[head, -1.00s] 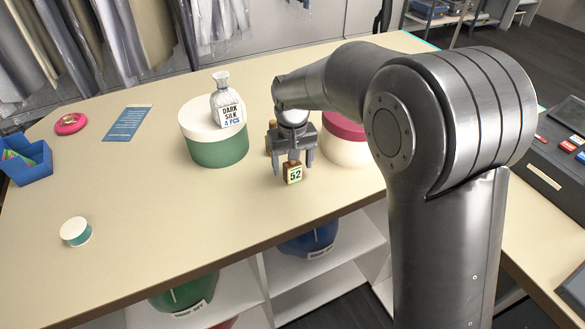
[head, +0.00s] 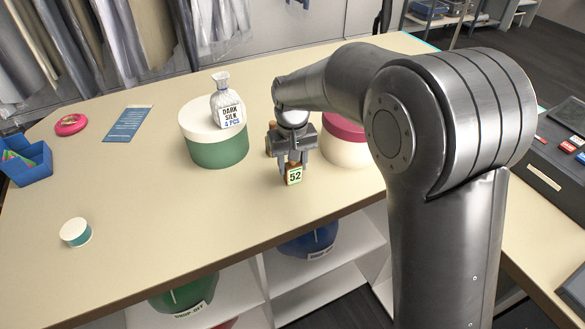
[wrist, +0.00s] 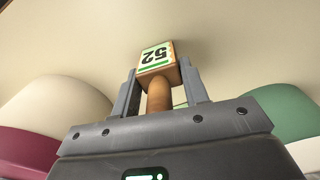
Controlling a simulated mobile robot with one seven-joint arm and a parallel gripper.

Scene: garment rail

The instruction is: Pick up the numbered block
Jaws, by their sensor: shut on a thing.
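The numbered block (head: 294,175) is a small wooden block with a green and white "52" label. It is on the table near the front edge, between the two round boxes. In the wrist view the block (wrist: 156,62) shows with a round wooden stem below it. My gripper (head: 291,160) points down at it from above, its fingers closed in on both sides. In the wrist view my gripper (wrist: 160,85) has one finger on each side of the block and stem, shut on it. I cannot tell any gap between block and table.
A cream box with magenta lid (head: 345,152) stands close on the right.

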